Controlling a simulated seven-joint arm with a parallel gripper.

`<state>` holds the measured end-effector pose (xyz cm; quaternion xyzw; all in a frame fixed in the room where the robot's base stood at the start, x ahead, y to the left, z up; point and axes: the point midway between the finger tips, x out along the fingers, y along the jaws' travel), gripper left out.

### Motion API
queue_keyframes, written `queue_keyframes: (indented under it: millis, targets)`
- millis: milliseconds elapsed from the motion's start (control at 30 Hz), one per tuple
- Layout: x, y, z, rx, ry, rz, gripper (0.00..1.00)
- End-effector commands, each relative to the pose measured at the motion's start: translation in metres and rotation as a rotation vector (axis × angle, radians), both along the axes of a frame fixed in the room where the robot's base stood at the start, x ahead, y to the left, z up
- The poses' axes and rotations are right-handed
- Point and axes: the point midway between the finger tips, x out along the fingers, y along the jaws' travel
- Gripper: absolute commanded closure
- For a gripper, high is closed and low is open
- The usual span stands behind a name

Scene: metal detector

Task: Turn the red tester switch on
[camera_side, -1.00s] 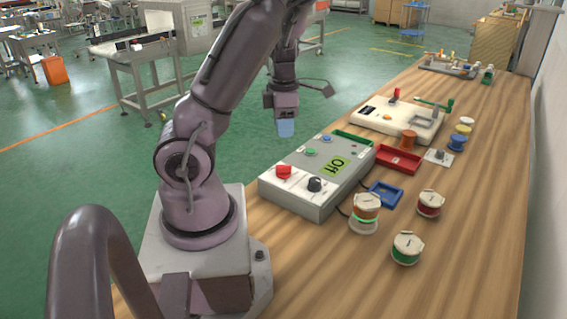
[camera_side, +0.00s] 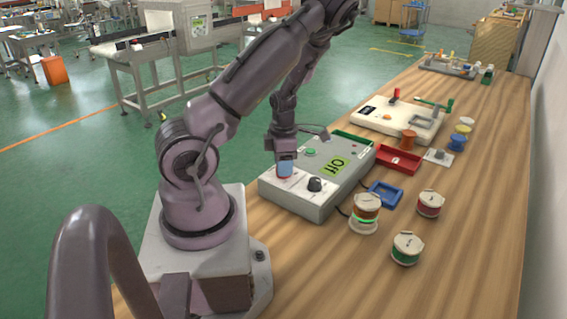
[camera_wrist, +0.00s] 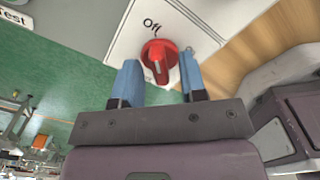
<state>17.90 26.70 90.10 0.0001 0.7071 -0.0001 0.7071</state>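The red tester switch (camera_wrist: 159,61) shows in the wrist view on a white plate, just past my fingertips and between their lines, with "Off" printed beside it. My gripper (camera_wrist: 158,72) has two blue fingers spread apart with nothing held between them. In the side view my gripper (camera_side: 285,170) is over the near left end of the grey tester box (camera_side: 318,206) and hides the red switch. The box's display (camera_side: 337,165) reads "Off". A black knob (camera_side: 315,184) sits to the right of my fingers. I cannot tell whether a finger touches the switch.
A green button (camera_side: 310,152) is farther along the box. A blue tray (camera_side: 385,194), a red tray (camera_side: 398,159) and several spools, one an orange-banded spool (camera_side: 366,212), stand right of the box. A white device (camera_side: 400,121) lies beyond.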

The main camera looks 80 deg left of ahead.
Motion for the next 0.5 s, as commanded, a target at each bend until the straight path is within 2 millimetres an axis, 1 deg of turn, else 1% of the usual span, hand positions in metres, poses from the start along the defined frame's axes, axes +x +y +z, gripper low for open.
queue_keyframes:
  millis: [33, 133, 167, 500]
  targets:
    - [0.0001, 0.0, 0.0002, 0.0, 0.0, 0.0, 0.73]
    - [0.0001, 0.0001, 0.0003, 0.0, 0.0, 0.0, 0.96]
    - [0.0001, 0.0001, 0.0003, 0.0, 0.0, 0.0, 1.0]
    - [0.0001, 0.0002, 0.0007, 0.0, -0.001, -0.028, 1.0]
